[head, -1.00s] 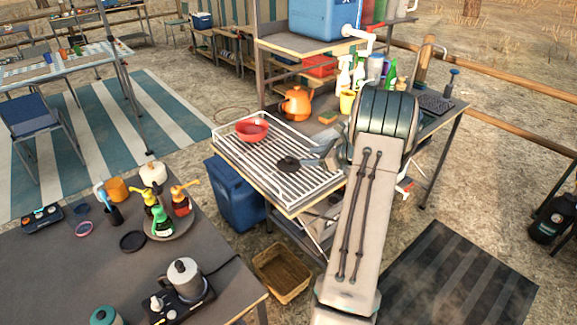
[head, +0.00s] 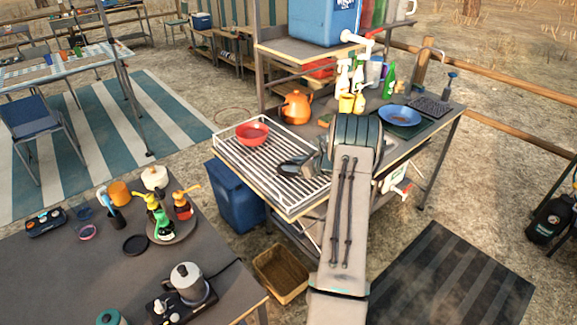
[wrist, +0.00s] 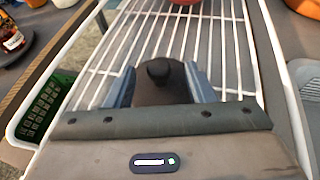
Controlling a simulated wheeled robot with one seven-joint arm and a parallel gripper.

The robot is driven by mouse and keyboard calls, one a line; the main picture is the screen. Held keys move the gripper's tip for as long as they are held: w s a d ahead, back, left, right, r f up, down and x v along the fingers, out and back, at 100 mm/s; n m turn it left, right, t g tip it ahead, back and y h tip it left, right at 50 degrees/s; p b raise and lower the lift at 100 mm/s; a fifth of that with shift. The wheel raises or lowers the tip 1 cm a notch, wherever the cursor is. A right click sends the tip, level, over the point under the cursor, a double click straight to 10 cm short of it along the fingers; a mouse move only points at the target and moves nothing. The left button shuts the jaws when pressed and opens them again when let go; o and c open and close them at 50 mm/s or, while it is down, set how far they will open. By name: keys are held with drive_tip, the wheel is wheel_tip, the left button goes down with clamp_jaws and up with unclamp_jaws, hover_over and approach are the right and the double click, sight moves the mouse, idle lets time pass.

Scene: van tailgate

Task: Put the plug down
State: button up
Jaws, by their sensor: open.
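The plug (wrist: 158,73) is dark, with a rounded knob on a wider base. In the wrist view it sits between the two fingers of my gripper (wrist: 162,84), over the white wire rack (wrist: 240,50). The fingers are open; whether either touches the plug's sides cannot be told. In the head view the plug (head: 289,169) shows as a dark shape at my gripper (head: 303,166), over the middle of the drying rack (head: 243,177). My arm hides part of the rack's right side.
A red bowl (head: 252,132) stands on the rack's far left part. An orange kettle (head: 296,107) is behind the rack. A blue dish (head: 399,115) lies at the sink to the right. The rack has a raised wire rim. A wicker basket (head: 281,273) is on the ground below.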

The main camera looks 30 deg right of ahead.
drive_tip(key=shift+p+x, duration=0.3)
drive_tip(key=shift+x, duration=1.15)
clamp_jaws()
